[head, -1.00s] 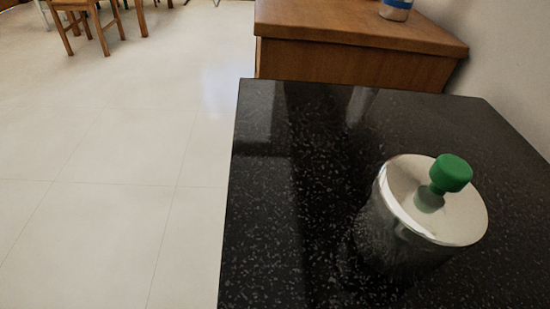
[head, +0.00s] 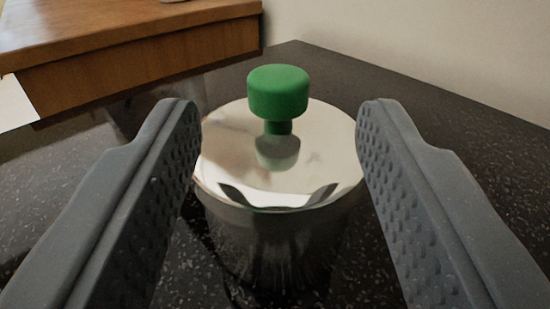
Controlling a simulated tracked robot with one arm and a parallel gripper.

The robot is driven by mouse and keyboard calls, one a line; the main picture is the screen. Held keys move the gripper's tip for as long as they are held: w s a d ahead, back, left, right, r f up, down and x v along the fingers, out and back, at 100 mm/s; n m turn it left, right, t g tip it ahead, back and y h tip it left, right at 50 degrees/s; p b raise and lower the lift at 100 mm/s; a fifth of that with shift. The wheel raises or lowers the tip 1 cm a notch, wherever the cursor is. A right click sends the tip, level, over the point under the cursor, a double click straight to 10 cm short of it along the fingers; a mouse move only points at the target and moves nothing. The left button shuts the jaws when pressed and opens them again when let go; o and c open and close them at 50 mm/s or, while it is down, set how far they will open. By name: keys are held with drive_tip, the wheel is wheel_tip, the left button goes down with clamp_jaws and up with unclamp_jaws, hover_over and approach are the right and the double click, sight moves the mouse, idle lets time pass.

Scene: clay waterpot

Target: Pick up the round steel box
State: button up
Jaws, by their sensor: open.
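The round steel box (head: 225,165) stands upright on the black speckled counter, in the middle of the head view. It has a shiny flat lid with a green knob (head: 278,92) on top. My gripper (head: 279,112) is open, with one grey textured finger on the left of the box and one on the right. The fingertips reach about the level of the lid. I cannot tell whether either finger touches the box. The lower part of the box is dark and reflects the counter.
The black speckled counter (head: 450,130) is bare around the box. A wooden cabinet (head: 140,65) stands behind on the left, with the base of some object at its top edge. A pale wall (head: 430,45) rises behind on the right.

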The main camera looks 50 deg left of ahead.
sight(281, 98)
drive_tip(key=b+x, duration=0.1)
drive_tip(key=x, duration=0.4)
drive_tip(key=shift+w+a, duration=0.25)
clamp_jaws()
